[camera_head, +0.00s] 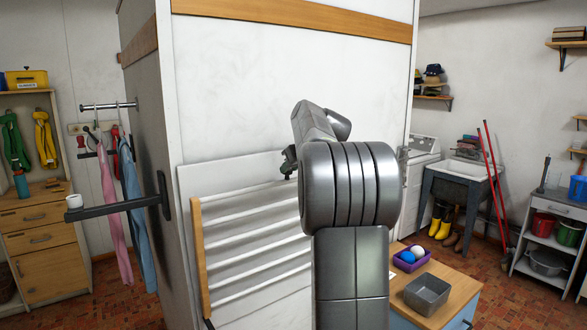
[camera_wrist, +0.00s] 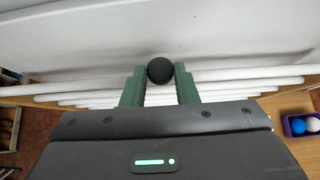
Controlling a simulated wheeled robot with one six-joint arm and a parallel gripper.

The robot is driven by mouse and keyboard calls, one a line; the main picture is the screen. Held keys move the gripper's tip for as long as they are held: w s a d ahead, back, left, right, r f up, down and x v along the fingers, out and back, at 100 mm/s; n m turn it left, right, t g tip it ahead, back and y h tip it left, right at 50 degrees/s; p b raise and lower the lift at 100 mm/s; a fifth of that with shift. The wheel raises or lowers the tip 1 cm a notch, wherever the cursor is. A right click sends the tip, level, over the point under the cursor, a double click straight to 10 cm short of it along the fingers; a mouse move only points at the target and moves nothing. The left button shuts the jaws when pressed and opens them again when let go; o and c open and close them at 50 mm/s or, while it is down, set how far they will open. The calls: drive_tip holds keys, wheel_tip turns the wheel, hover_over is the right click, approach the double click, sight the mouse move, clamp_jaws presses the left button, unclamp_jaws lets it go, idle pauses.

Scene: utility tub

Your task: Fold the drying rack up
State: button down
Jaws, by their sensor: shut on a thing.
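The drying rack (camera_head: 201,260) is on the white wall panel, with white bars between wooden side rails; its right part is hidden behind my arm in the head view. Its white bars (camera_wrist: 240,81) also run across the wrist view, below and behind the fingers. My gripper (camera_wrist: 160,86) is shut on a round black knob (camera_wrist: 160,70), with one green finger on each side. In the head view my gripper (camera_head: 289,160) is small and dark near the rack's top edge, and the knob cannot be made out. How far the rack leans from the wall is hard to tell.
A dark bar (camera_head: 115,208) juts out left of the rack. At right, a low wooden-topped cabinet (camera_head: 455,280) holds a purple tray (camera_head: 408,266) with balls and a grey bin (camera_head: 427,294). A sink (camera_head: 466,170) stands behind. Tiled floor is open at right.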

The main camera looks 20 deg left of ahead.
drive_tip(key=c, duration=1.1)
unclamp_jaws()
drive_tip(key=b+v, duration=0.2)
drive_tip(key=v, duration=1.1)
drive_tip(key=shift+s+d+r, duration=0.2)
drive_tip(key=shift+d, duration=0.05)
